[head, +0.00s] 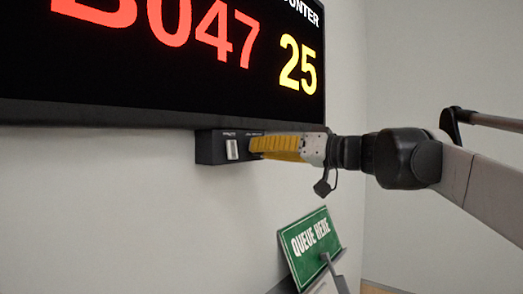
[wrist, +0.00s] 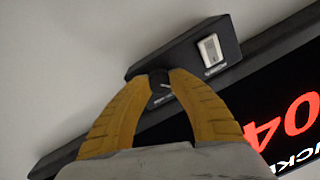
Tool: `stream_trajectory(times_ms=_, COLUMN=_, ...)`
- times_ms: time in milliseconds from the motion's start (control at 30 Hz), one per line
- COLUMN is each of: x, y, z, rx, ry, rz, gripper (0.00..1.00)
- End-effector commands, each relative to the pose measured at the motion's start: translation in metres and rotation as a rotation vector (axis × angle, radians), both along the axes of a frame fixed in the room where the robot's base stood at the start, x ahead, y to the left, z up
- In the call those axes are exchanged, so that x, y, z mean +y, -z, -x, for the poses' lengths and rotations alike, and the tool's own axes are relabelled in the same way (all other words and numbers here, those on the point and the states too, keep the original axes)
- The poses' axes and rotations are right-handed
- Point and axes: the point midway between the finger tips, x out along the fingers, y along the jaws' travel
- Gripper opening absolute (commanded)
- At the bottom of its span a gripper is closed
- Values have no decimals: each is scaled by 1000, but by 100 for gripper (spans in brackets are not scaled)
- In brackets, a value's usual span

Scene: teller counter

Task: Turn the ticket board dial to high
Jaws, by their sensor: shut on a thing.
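The ticket board (head: 240,85) hangs on the wall and shows red "047" and yellow "25" in the head view. A small black control box (head: 207,148) sits under its lower edge, with a white rocker switch (head: 232,149) on its face. The dial (wrist: 160,86) is a small dark knob with a light pointer mark on the same box, beside the switch. My gripper (wrist: 163,80) has its yellow fingertips closed on the dial's two sides. In the head view my yellow fingers (head: 280,147) hide the dial. The setting labels are too small to read.
A green "QUEUE HERE" sign (head: 310,245) stands below my gripper at the lower right. The pale wall (head: 120,200) below the board is bare. A wall corner lies to the right, behind my arm.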

Motion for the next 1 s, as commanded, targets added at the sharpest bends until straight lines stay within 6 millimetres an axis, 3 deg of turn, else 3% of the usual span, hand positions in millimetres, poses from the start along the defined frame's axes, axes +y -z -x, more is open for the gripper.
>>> stream_trajectory(times_ms=1000, x=0, y=1, z=0, rx=738, ry=1, rz=-577, gripper=0)
